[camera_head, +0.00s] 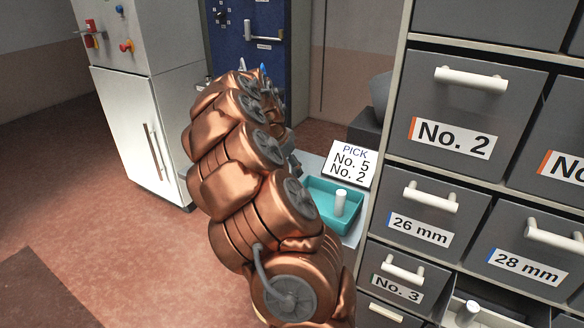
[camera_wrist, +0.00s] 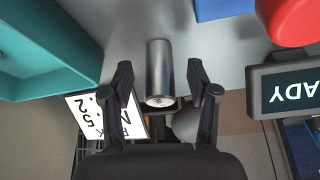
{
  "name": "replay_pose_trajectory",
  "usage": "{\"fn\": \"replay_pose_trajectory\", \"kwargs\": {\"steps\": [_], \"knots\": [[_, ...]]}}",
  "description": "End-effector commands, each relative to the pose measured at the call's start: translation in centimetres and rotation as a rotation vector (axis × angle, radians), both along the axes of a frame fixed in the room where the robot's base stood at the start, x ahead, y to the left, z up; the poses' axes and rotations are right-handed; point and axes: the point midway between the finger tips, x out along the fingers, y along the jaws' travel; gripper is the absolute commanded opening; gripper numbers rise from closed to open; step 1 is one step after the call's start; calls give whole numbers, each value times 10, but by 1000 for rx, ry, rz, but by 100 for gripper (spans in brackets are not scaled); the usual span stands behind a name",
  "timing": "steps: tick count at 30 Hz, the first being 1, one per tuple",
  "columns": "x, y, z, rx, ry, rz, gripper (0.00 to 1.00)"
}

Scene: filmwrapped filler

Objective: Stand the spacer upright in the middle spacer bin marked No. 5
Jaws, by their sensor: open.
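A grey metallic cylinder (camera_wrist: 159,65), seemingly the spacer, is on a grey surface in the wrist view. My gripper (camera_wrist: 160,80) is open, with one finger on each side of the cylinder and visible gaps between. In the head view my copper arm hides the gripper and this cylinder. A white cylinder (camera_head: 340,202) stands in a teal tray (camera_head: 318,213). Another pale cylinder (camera_head: 467,312) is in an open drawer (camera_head: 485,318) at the lower right. No bin marked No. 5 is readable; one label (camera_head: 563,167) is cut off after "No".
A pick sign (camera_head: 350,163) reads No. 5, No. 2. Closed drawers No. 2 (camera_head: 475,115), 26 mm (camera_head: 430,210), 28 mm (camera_head: 527,262) and No. 3 (camera_head: 400,282) fill the right. A ready display (camera_wrist: 285,91) and a red object (camera_wrist: 290,20) are right in the wrist view.

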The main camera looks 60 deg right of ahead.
Motion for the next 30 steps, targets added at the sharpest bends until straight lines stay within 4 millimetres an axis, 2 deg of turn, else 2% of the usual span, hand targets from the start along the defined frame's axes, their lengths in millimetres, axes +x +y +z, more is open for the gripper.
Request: {"fn": "replay_pose_trajectory", "kwargs": {"steps": [8, 25, 30], "knots": [[-1, -3, -7, -1, 1, 1, 59], [-1, -2, -7, 0, 1, 1, 2], [-1, -2, -7, 0, 1, 1, 0]]}}
